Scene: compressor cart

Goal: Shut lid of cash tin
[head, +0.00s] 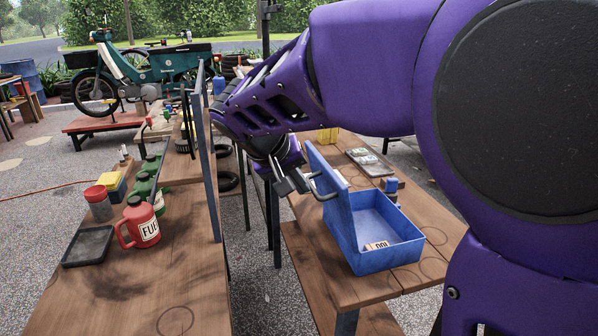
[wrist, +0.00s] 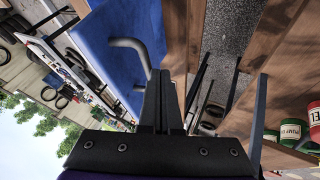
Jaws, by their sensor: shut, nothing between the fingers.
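The blue cash tin (head: 395,258) sits on the wooden bench at the right. Its lid (head: 332,200) stands up, open, on the tin's left side, and fills the upper left of the wrist view (wrist: 100,35). A grey handle (head: 322,190) sticks out from the lid's outer face; it also shows in the wrist view (wrist: 135,45). My gripper (head: 292,184) is shut and empty, just left of the lid near the handle. In the wrist view its closed fingers (wrist: 158,92) are close to the handle; I cannot tell whether they touch. A small striped banknote-like item (head: 377,246) lies inside the tin.
A tray of items (head: 368,161) and a small blue object (head: 391,185) lie behind the tin. A left bench holds a red fuel can (head: 139,222), a dark tray (head: 88,246) and green containers. A dark upright post (head: 204,150) stands at that bench's edge. A gap separates the benches.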

